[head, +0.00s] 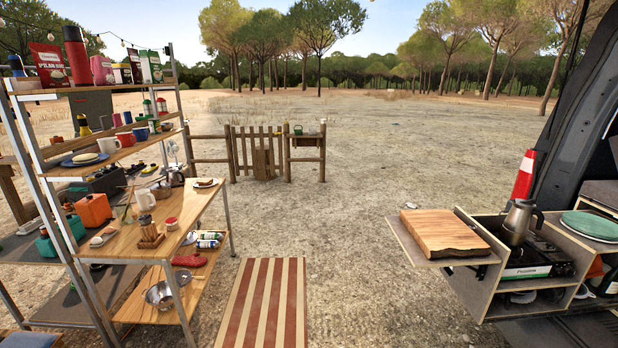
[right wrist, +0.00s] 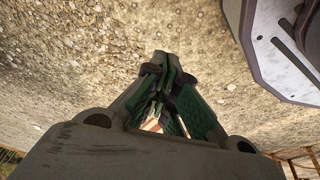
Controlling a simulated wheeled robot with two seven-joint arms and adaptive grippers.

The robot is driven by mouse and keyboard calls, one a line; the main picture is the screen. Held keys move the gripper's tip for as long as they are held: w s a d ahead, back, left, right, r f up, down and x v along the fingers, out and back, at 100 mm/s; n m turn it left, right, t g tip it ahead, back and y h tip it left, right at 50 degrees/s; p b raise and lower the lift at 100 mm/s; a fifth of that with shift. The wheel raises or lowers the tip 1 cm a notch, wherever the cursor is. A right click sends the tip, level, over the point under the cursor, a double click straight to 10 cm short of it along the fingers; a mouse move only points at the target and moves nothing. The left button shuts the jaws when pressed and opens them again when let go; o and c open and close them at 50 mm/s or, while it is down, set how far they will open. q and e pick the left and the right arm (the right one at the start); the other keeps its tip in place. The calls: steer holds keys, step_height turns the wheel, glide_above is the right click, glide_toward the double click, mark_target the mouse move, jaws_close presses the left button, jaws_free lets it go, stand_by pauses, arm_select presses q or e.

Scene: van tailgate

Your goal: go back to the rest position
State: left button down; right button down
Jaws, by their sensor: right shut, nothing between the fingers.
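My right gripper (right wrist: 165,72) shows in the right wrist view, with its fingers together and nothing held between them. It points over bare, stony ground, clear of any object. Neither gripper is visible in the head view, and my left gripper is in no view.
On the left stand a metal shelf (head: 105,88) with cups and packets and a wooden table (head: 189,207). A striped mat (head: 263,303) lies on the ground. The middle ground is free.

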steer(key=s+f+g, duration=0.2)
steer(key=s+f, duration=0.1)
steer(key=s, duration=1.8)
steer(key=shift+s+a+f+g, duration=0.2)
steer(key=shift+s+a+g, duration=0.1)
steer(key=shift+s, duration=0.05)
